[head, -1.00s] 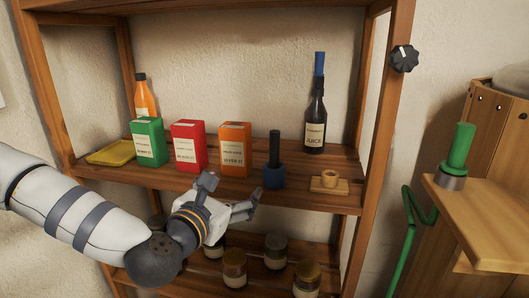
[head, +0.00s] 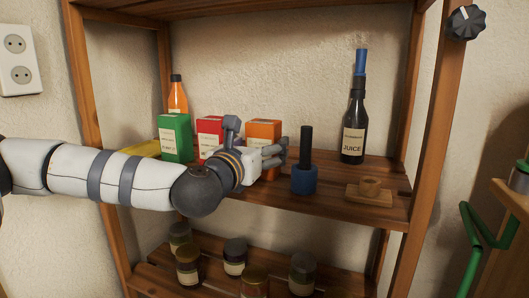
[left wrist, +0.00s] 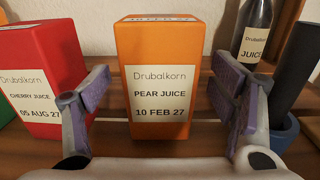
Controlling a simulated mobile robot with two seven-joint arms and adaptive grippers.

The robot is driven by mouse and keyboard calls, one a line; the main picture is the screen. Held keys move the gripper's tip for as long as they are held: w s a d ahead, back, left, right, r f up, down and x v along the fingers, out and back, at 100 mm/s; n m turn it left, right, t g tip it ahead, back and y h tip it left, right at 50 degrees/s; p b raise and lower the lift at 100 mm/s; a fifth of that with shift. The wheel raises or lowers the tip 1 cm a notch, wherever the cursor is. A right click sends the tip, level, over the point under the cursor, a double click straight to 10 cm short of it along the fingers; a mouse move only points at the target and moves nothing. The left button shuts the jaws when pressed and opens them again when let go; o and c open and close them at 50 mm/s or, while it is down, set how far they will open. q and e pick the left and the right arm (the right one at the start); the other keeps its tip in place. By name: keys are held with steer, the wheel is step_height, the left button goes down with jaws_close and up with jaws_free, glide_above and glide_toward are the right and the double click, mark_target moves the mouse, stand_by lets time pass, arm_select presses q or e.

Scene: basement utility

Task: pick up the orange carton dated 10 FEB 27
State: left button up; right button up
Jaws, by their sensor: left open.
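The orange carton (left wrist: 158,60) stands upright on the shelf in the left wrist view; its label reads Drubalkorn, PEAR JUICE, 10 FEB 27. In the head view the orange carton (head: 263,131) is partly hidden behind my left gripper (head: 258,150). My left gripper is open, its two fingers (left wrist: 158,105) on either side of the carton's lower front, with visible gaps to its sides. How deep the fingertips reach along the carton I cannot tell. My right gripper is not in view.
A red cherry juice carton (left wrist: 42,70) stands close on the left, beside the green carton (head: 175,138). A blue pot with a dark handle (head: 305,178) stands close on the right. A dark juice bottle (head: 353,130) stands farther back. Jars (head: 235,255) fill the lower shelf.

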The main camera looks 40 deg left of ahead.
arm_select(q)
steer(key=x, duration=0.3)
steer(key=shift+f, duration=0.15)
steer(key=shift+c, duration=0.5)
steer(key=c, duration=1.6)
